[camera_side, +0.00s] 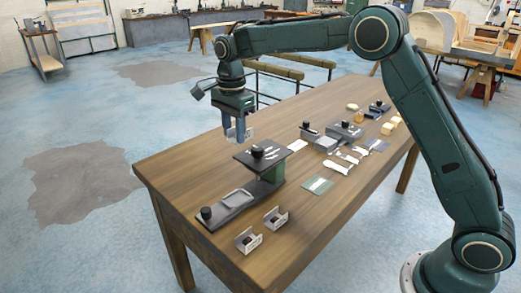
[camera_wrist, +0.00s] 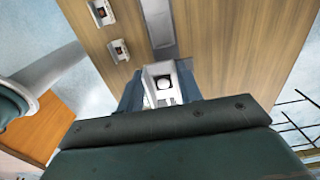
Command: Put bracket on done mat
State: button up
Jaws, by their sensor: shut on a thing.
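My gripper (camera_side: 237,137) is shut on a pale grey bracket (camera_wrist: 158,72) and holds it above the far-left edge of the wooden table, behind a black-topped stand (camera_side: 262,152). In the wrist view the bracket sits between my two blue fingers, with a round pale spot in it. Two more U-shaped brackets, (camera_side: 248,239) and (camera_side: 275,218), stand at the table's front; they also show in the wrist view, (camera_wrist: 119,50) and (camera_wrist: 103,12).
A grey fixture with a black knob (camera_side: 227,207) lies left of the stand. Grey blocks with black knobs (camera_side: 345,131), white parts (camera_side: 348,157) and several small tan blocks (camera_side: 388,128) fill the table's far right. Bare wood lies along the front right.

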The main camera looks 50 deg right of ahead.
jog(key=s+d, duration=0.4)
jog(key=d, duration=0.8)
send_over(314, 187)
jog(key=f, duration=0.1)
jog(key=shift+a+f, duration=0.1)
jog(key=shift+f, duration=10.05)
jog(key=shift+f, duration=0.15)
jog(key=o, duration=1.1)
jog(key=shift+c, duration=0.2)
notch_tip(314, 187, up, 12)
